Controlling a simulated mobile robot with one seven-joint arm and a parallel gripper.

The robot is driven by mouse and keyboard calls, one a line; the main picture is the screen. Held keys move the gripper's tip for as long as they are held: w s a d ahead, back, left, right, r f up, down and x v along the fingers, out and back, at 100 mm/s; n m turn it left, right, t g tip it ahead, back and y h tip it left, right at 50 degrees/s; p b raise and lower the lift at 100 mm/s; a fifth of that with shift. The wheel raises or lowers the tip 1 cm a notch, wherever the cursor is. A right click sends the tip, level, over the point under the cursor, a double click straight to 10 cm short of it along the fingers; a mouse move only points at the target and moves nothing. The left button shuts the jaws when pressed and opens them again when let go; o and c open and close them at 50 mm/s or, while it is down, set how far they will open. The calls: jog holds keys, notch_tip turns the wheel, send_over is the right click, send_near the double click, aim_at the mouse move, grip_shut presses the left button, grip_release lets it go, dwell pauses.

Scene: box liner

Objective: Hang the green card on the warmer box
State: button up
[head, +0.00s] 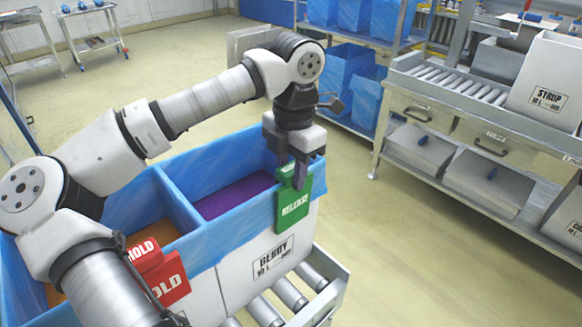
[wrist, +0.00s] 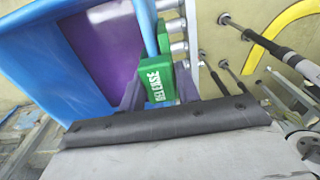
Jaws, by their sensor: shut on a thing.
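The green card (head: 293,206), marked RELEASE, is at the right-hand rim of a blue-lined white box (head: 262,262) with purple contents and a BERRY label. Its front plate is outside the wall and another green part shows at or behind the rim. My gripper (head: 301,172) points down and is shut on the card's upper part. In the wrist view the card (wrist: 158,82) lies beside the blue liner edge. I cannot tell whether its weight rests on the rim. The left box has orange-brown contents (head: 152,233) and a red HOLD card (head: 168,288) over its front rim.
The boxes stand on a roller conveyor (head: 290,294). A blue-lined divider wall (head: 178,198) separates their contents. My arm passes over the left box. Open floor (head: 375,230) lies between.

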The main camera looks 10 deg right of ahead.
jog(key=o, duration=0.9)
jog(key=r, duration=1.3)
jog(key=shift+w+d+r, duration=0.2)
jog(key=shift+d+r, duration=0.1)
jog(key=shift+r, duration=0.1)
jog(key=shift+f, duration=0.1)
